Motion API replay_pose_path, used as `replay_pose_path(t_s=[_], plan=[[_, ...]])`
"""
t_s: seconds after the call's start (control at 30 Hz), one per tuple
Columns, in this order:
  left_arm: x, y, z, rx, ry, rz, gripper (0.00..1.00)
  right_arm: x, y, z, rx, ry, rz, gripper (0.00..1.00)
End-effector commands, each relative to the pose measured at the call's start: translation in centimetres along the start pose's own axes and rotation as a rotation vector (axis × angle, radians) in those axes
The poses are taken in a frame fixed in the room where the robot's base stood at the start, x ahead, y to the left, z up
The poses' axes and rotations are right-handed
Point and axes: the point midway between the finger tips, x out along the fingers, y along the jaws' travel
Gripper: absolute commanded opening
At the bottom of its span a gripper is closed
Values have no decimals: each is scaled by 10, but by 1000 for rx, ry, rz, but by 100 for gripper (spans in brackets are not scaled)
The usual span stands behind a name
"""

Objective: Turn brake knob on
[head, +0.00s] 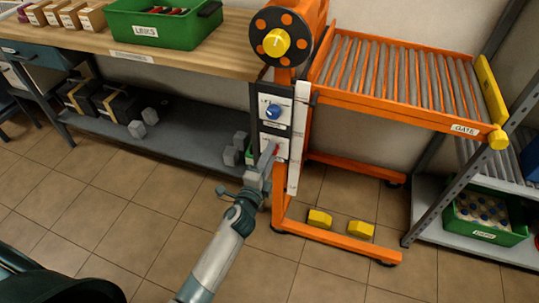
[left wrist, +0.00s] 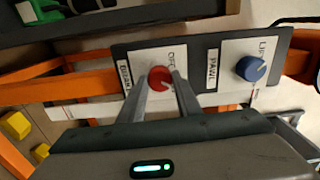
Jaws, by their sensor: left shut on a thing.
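The red knob (left wrist: 159,79) sits on the lower white plate of a dark panel, with an OFF marking beside it. It has a pale pointer line. My left gripper (left wrist: 161,82) has a finger on either side of this knob and is shut on it. In the head view my left gripper (head: 270,152) reaches the lower plate of the panel and hides most of the knob. A blue knob (head: 273,110) is above it on the panel; it also shows in the left wrist view (left wrist: 250,68), beside a PAWL label. My right gripper is not in view.
An orange frame with a roller conveyor (head: 400,85) stands right of the panel. A drum with a yellow hub (head: 276,42) is above it. Two yellow blocks (head: 320,219) lie near the frame's foot. A workbench (head: 120,45) is at left. Open tiled floor lies in front.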

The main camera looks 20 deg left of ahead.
Motion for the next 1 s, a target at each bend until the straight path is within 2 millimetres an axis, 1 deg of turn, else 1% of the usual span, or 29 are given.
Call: replay_pose_path(t_s=[0.2,0.4,0.6,0.93,0.97,1.0], plan=[[0,1,-1,154,2,1,8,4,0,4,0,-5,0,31],[0,1,0,236,1,1,8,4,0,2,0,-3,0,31],[0,1,-1,266,1,1,8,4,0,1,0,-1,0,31],[0,1,0,268,1,1,8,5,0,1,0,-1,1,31],[0,1,0,268,1,1,35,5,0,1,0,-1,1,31],[0,1,0,268,1,1,45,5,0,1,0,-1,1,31]])
